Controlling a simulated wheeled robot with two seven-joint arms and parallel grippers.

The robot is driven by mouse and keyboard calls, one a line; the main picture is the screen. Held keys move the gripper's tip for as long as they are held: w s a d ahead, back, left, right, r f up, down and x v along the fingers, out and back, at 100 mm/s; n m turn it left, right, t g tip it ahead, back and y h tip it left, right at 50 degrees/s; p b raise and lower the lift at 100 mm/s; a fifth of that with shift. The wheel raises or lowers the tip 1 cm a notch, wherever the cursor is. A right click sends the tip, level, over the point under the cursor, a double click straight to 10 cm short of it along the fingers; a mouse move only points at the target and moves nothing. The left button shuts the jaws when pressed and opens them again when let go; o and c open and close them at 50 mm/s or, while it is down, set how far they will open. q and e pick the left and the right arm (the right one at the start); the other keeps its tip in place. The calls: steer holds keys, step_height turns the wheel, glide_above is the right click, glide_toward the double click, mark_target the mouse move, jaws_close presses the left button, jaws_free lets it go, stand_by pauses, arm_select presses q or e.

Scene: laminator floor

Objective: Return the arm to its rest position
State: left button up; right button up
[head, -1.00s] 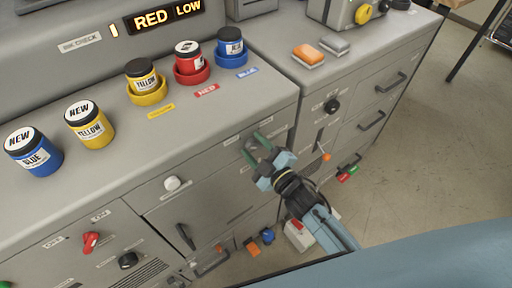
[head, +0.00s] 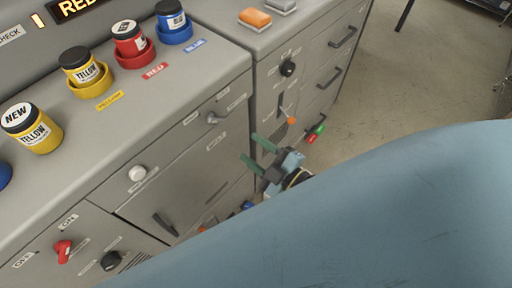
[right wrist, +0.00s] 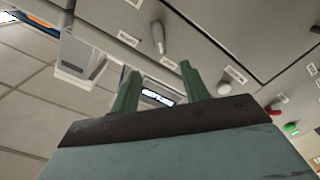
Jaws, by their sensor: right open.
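My right gripper (head: 258,154) is open and empty, in front of the grey cabinet's front face. Its two green fingers stand apart, clear of the metal lever (head: 212,118) on the cabinet front. In the right wrist view the open fingers (right wrist: 156,88) show with nothing between them. My blue right arm fills the lower right of the head view and hides part of the cabinet and floor. My left gripper is not in view.
Ink jars stand on the cabinet (head: 200,75), among them a yellow NEW jar (head: 40,135). A red switch (head: 63,251) and a white knob (head: 137,173) are on its front. Open floor (head: 420,70) lies at the right.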

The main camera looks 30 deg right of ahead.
stand_by(0.5)
steer(key=s+d+f+m+g+h+b, duration=0.1)
steer(key=s+f+m+g, duration=0.15)
steer(key=f, duration=0.75)
steer(key=s+d+f+m+g+h+b, duration=0.1)
steer(key=s+d+f+m+g+h, duration=0.15)
steer(key=f, duration=0.75)
steer(key=s+d+f+m+g+h+b, duration=0.1)
steer(key=s+f+g+b, duration=0.15)
steer(key=f, duration=0.75)
steer(key=s+d+f+m+g+h+b, duration=0.1)
steer(key=s+f+g, duration=0.3)
steer(key=s+f, duration=0.5)
steer(key=s+d+f+m+g+b, duration=0.1)
steer(key=s+d+f+m+g, duration=0.1)
steer(key=s+f, duration=0.7)
steer(key=s+m+g, duration=0.1)
steer(key=s+g, duration=0.1)
steer(key=s, duration=0.3)
steer(key=shift+f+m+h, duration=0.15)
steer(key=shift+m+h, duration=0.2)
steer(key=shift+m, duration=0.05)
steer(key=shift+d+g, duration=0.1)
steer(key=shift+g, duration=0.15)
